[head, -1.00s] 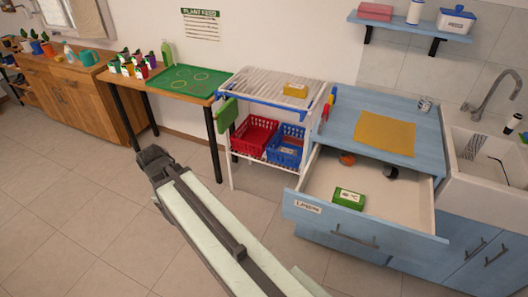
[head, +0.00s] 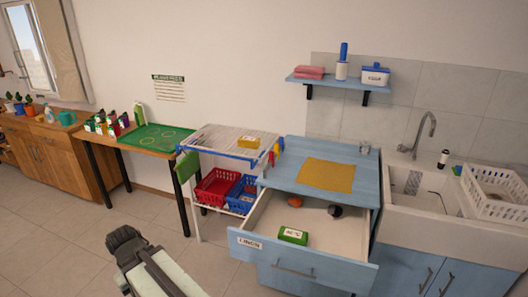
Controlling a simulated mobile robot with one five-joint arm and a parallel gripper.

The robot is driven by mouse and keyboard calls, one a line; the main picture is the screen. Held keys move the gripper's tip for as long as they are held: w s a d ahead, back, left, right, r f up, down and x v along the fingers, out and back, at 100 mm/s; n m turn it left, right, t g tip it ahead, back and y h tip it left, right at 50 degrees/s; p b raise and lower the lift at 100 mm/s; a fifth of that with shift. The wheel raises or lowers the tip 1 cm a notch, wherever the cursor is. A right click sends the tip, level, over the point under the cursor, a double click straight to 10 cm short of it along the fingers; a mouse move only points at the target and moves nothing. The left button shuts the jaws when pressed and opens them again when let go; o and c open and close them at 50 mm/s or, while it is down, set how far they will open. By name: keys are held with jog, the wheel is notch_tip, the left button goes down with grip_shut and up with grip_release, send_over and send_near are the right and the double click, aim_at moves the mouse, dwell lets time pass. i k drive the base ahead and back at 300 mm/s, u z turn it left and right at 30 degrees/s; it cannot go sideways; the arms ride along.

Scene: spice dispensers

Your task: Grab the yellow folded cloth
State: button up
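A small yellow block-shaped thing with a pale label (head: 248,142) lies on the wire top of the white rack (head: 210,137); it may be the folded cloth. A flat yellow-orange sheet (head: 326,175) lies spread on the blue counter (head: 290,172); I cannot see folds in it. My gripper (head: 122,237) is at the lower left over the floor, well apart from both. Its fingers are too dark and small to tell whether they are open or shut.
The blue drawer (head: 262,212) labelled linen stands open, holding a green labelled packet (head: 293,236) plus orange and black items. Red (head: 215,187) and blue (head: 243,193) baskets sit under the rack top. A sink and white basket (head: 497,194) are right. Floor at lower left is clear.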

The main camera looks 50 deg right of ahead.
aim_at(244, 141)
jog(key=k, duration=0.95)
jog(key=u, duration=2)
jog(key=i, duration=1.35)
jog(key=z, duration=3.6)
jog(key=i, duration=1.05)
jog(key=z, duration=0.05)
